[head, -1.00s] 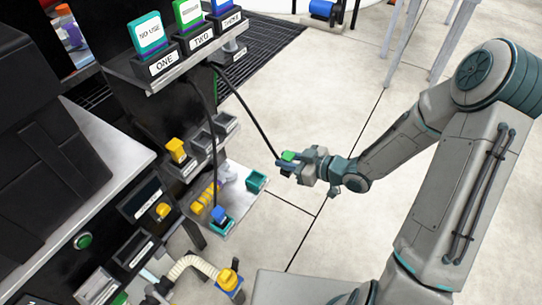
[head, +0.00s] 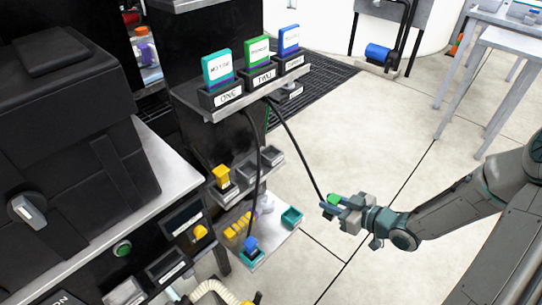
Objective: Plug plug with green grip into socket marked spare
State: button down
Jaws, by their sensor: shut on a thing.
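My gripper (head: 334,204) is shut on the plug with the green grip (head: 333,199), held in the air to the right of the rack. A black cable (head: 292,145) runs from this plug up to the shelf with the sockets marked ONE, TWO and THREE. Below that shelf is a row of dark sockets (head: 248,171), one with a yellow plug (head: 221,175) in it. A label further back under the top shelf is too small to read. I cannot tell which socket is marked spare.
A black case (head: 70,120) stands on the left counter. Open floor (head: 350,130) lies right of the rack.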

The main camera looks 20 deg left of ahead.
jog(key=shift+r, duration=0.1)
jog(key=w+a+r+p, duration=0.3)
jog(key=a+r+p, duration=0.65)
jog(key=r, duration=0.25)
jog(key=w+a+r+p, duration=0.2)
jog(key=a+r+p, duration=0.7)
jog(key=a+r, duration=0.25)
jog(key=shift+w+d+f+b, duration=0.1)
jog(key=shift+d+f+b, duration=0.05)
jog(key=shift+f+b, duration=1.65)
jog(key=shift+d+f+b, duration=0.2)
jog(key=shift+f+b, duration=1.25)
jog(key=shift+f, duration=0.7)
jog(key=shift+w+d+f+b, duration=0.1)
jog(key=shift+d+f+b, duration=0.05)
jog(key=shift+f+b, duration=1.65)
jog(key=shift+f, duration=0.15)
jog(key=c, duration=1.1)
grip_release()
jog(key=shift+d, duration=0.1)
jog(key=p+v, duration=0.2)
jog(key=v, duration=1.1)
jog(key=shift+s+d+p, duration=0.2)
jog(key=shift+d+p, duration=0.15)
